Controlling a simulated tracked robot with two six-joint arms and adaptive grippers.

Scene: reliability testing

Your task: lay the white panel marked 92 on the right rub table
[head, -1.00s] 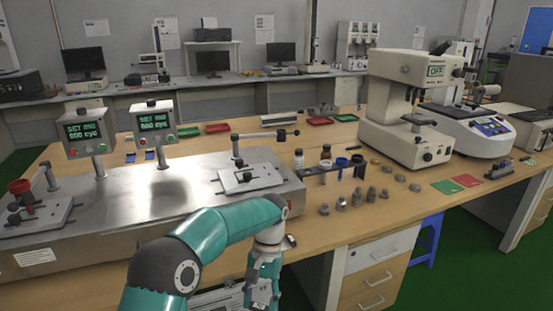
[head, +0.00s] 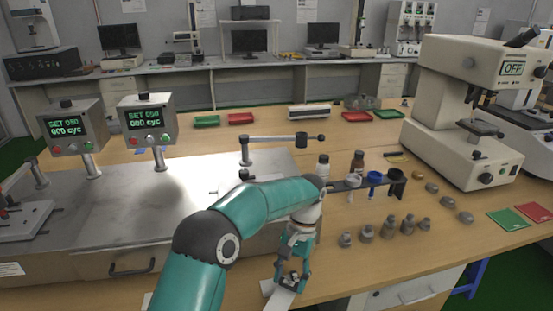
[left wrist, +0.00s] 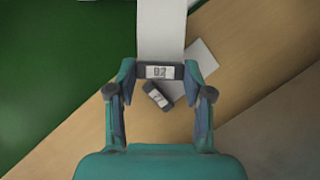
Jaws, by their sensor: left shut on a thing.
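My left gripper (head: 290,284) is shut on a white panel (head: 277,291) at the front edge of the wooden bench. In the left wrist view the fingers (left wrist: 160,75) close on the panel's dark tag, which reads 92 (left wrist: 158,71). The white strip (left wrist: 161,30) runs up out of that picture. Another white panel with a dark tag (left wrist: 157,96) lies beyond it, partly hidden. The right rub table (head: 228,184) is on the steel machine top, below a lever arm, mostly hidden by my left arm. My right gripper is out of view.
The lever arm (head: 272,139) stands over the right rub table. Bottles, a dark rack (head: 398,182) and several grey weights (head: 389,226) stand right of my arm. Two control boxes (head: 148,121) rise from the machine. The left rub table (head: 22,220) is far left.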

